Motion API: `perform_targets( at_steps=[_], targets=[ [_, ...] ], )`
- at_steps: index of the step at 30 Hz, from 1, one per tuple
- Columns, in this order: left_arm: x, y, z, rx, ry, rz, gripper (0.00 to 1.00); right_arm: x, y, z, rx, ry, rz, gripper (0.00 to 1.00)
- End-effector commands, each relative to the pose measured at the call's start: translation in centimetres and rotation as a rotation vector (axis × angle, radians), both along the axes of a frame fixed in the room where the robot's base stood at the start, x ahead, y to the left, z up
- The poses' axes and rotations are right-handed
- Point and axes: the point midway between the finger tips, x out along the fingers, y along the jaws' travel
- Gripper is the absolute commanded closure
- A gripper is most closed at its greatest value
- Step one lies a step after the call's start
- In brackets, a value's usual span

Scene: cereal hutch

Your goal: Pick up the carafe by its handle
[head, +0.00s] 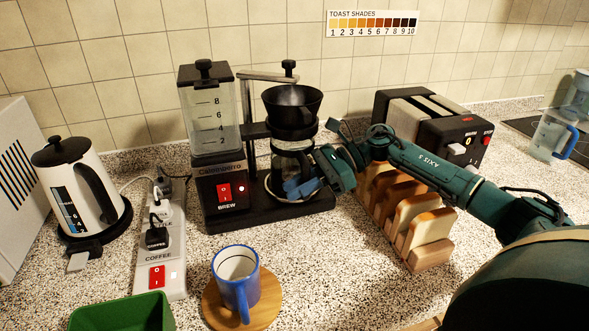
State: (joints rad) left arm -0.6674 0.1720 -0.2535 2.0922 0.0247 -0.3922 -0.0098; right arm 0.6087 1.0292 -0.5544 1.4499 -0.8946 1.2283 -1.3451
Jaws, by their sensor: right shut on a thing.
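The glass carafe (284,165) stands on the base of the coffee maker (222,180), under the black filter cone (292,105). Its dark band shows at the top, and its right side is partly covered by my gripper. My right gripper (303,187) reaches in from the right, with its blue fingertips at the carafe's front right side. It is shut on the carafe's handle, which is mostly hidden behind the fingers. The carafe looks upright; I cannot tell whether it is clear of the base. My left gripper is not in view.
A blue mug (238,281) stands on a round wooden coaster in front. A rack of toast (420,228) and a toaster (425,118) are at the right, close to my right arm. A power strip (160,245) and a white kettle (75,190) are at the left.

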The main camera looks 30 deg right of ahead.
Motion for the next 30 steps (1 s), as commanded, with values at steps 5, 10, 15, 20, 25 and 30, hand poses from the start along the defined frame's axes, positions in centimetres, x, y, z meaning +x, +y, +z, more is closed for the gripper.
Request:
perform_targets(
  at_steps=[5, 10, 15, 20, 25, 30],
  targets=[
    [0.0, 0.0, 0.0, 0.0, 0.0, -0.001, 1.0, 0.0, 0.0, 0.1, -0.001, -0.003, -0.001, 1.0],
    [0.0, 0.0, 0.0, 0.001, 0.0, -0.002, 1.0, 0.1, -0.1, 0.4, 0.001, -0.012, -0.002, 1.0],
    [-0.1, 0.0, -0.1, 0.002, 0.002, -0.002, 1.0, 0.1, 0.0, 0.4, 0.002, -0.011, -0.001, 1.0],
    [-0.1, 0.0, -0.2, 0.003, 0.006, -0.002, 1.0, 0.2, 0.0, 0.8, 0.001, -0.012, -0.002, 1.0],
    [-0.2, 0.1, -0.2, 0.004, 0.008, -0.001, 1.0, 0.2, 0.1, 1.7, 0.001, -0.013, -0.004, 1.0],
    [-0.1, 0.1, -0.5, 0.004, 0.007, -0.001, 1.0, 0.2, 0.2, 1.8, 0.001, -0.012, -0.003, 1.0]
  ],
)
